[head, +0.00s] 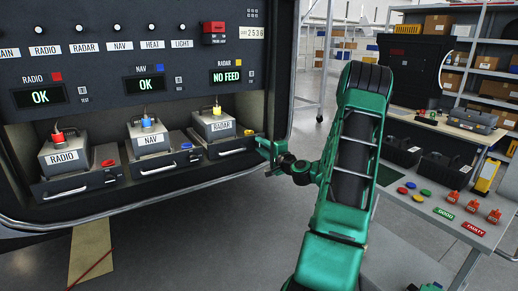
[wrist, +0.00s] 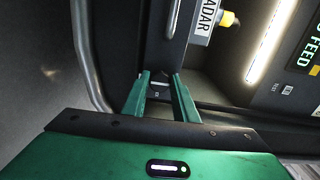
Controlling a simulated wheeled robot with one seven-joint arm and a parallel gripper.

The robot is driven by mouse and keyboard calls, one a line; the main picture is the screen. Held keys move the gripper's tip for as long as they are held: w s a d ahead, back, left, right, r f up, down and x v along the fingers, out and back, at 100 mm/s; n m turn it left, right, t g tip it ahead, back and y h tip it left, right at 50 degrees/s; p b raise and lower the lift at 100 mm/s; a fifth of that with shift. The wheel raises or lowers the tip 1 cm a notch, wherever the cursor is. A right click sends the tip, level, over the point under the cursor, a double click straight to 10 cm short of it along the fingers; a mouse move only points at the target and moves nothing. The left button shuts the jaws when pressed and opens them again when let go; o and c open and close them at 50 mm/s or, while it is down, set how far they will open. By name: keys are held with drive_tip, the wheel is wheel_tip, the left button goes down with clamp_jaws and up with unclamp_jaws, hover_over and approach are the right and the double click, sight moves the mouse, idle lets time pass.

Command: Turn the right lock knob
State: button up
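Three tray units sit in the rack in the head view, labelled RADIO (head: 63,157), NAV (head: 154,139) and RADAR (head: 220,126). Small knobs show on their trays: red (head: 108,163), blue (head: 186,146) and yellow (head: 249,132), the yellow one furthest right. My gripper (head: 263,148) is at the right front end of the RADAR tray, just below and right of the yellow knob. In the wrist view my gripper (wrist: 161,82) has its two green fingers apart, pointing at a dark tray front.
A tray handle (head: 232,151) lies left of my gripper; a metal bar (wrist: 90,60) runs beside the fingers in the wrist view. The NO FEED display (head: 227,76) is above RADAR. A grey table (head: 405,215) with colored discs and red parts stands at right.

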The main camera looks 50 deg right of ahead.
drive_tip(key=o, duration=0.4)
drive_tip(key=shift+w+a+f, duration=0.1)
drive_tip(key=shift+f, duration=0.05)
drive_tip(key=v, duration=1)
drive_tip(key=shift+s, duration=0.4)
